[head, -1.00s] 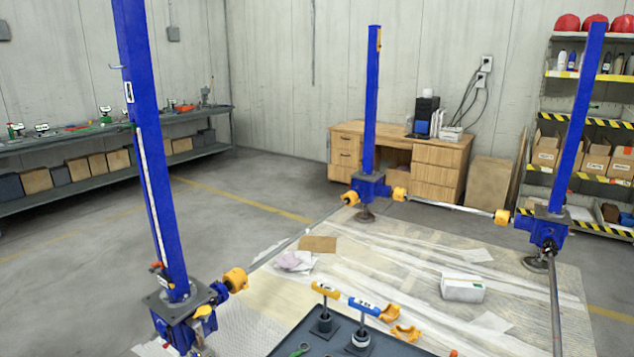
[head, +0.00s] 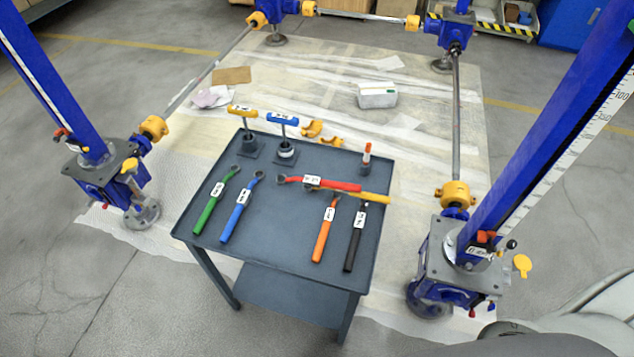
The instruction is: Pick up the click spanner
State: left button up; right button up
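Several long-handled spanners lie on the dark grey table. They are a green one (head: 215,205), a blue one (head: 240,210), a red one (head: 325,184), a yellow one (head: 375,198) partly beneath the red one, an orange one (head: 323,235) and a black one (head: 355,240). Most carry a white label, too small to read, so I cannot tell which is the click spanner. Two T-handled tools, one yellow (head: 243,111) and one blue (head: 283,119), stand upright in dark holders at the table's back left. Neither gripper is in view.
The grey table (head: 285,225) has a low rim and a lower shelf. A red-capped marker-like item (head: 366,155) stands at its back right. Blue screw jacks stand left (head: 110,180) and right (head: 460,260), joined by shafts. A white box (head: 377,95) lies behind.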

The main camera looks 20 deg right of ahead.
aim_at(308, 180)
jog(key=i+j+z, duration=0.15)
jog(key=j+z, duration=0.6)
jog(key=j, duration=0.15)
jog(key=j+z, duration=0.4)
jog(key=j, duration=0.15)
jog(key=i, duration=0.05)
